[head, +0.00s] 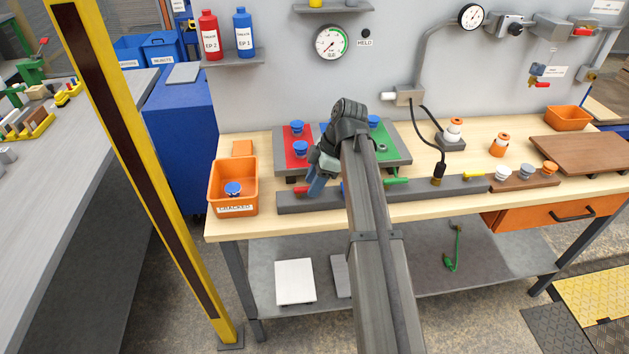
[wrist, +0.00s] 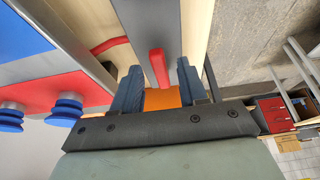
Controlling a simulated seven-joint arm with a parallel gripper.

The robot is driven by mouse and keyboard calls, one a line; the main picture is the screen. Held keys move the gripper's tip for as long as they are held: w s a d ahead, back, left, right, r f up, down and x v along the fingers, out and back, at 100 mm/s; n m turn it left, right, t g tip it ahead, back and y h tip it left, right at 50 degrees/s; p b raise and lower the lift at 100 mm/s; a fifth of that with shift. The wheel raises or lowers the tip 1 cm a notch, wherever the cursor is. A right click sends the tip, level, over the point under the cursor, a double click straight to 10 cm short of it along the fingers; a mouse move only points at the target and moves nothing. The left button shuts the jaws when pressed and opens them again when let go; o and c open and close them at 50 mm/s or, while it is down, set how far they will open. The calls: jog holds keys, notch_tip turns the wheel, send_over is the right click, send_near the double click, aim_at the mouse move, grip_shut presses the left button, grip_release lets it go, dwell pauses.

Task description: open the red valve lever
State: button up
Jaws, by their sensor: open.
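The red lever (head: 301,190) lies at the left end of the long grey bar (head: 425,189) at the bench front, pointing left along it. My gripper (head: 316,188) is just right of the lever's visible end and hides the rest of it and its pivot. In the wrist view the red lever (wrist: 158,66) shows between the two blue-grey fingers of my gripper (wrist: 157,78). The jaws are open, with a gap on each side of the lever. I cannot tell how deep it sits between them.
An orange bin (head: 216,205) holding a blue-topped piece stands left of the bar. A red plate (head: 289,158) with blue-topped pieces lies behind it. Green (head: 397,181) and yellow (head: 473,176) levers are farther right. Another red handle (head: 541,85) is on the wall.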

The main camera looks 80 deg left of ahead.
grip_shut()
dwell(0.4)
jog(key=shift+d+m, duration=0.2)
jog(key=shift+m, duration=0.1)
jog(key=d+m+y, duration=0.1)
jog(key=m, duration=0.1)
jog(key=shift+s+d+m, duration=0.1)
jog(key=shift+m, duration=0.2)
jog(key=m, duration=0.1)
jog(key=m+y, duration=0.1)
jog(key=d+m, duration=0.1)
jog(key=shift+s+m+t+y, duration=0.3)
jog(key=shift+m+t, duration=0.1)
jog(key=m, duration=0.1)
jog(key=s+d+m+t+y, duration=0.1)
jog(key=m, duration=0.3)
jog(key=shift+s+d, duration=0.15)
jog(key=shift+s, duration=0.1)
jog(key=shift+s+d+m+t+y, duration=0.15)
jog(key=shift+s+m+t, duration=0.25)
jog(key=shift+m, duration=0.6)
jog(key=shift+s+a+m+t+y, duration=0.1)
jog(key=shift+s+m+t, duration=0.25)
jog(key=shift+m, duration=0.65)
jog(key=shift+s+d+m+t+y, duration=0.1)
jog(key=shift+s+m+t+y, duration=0.1)
jog(key=shift+m+t, duration=0.6)
jog(key=shift+m+g, duration=0.25)
jog(key=shift+m, duration=0.05)
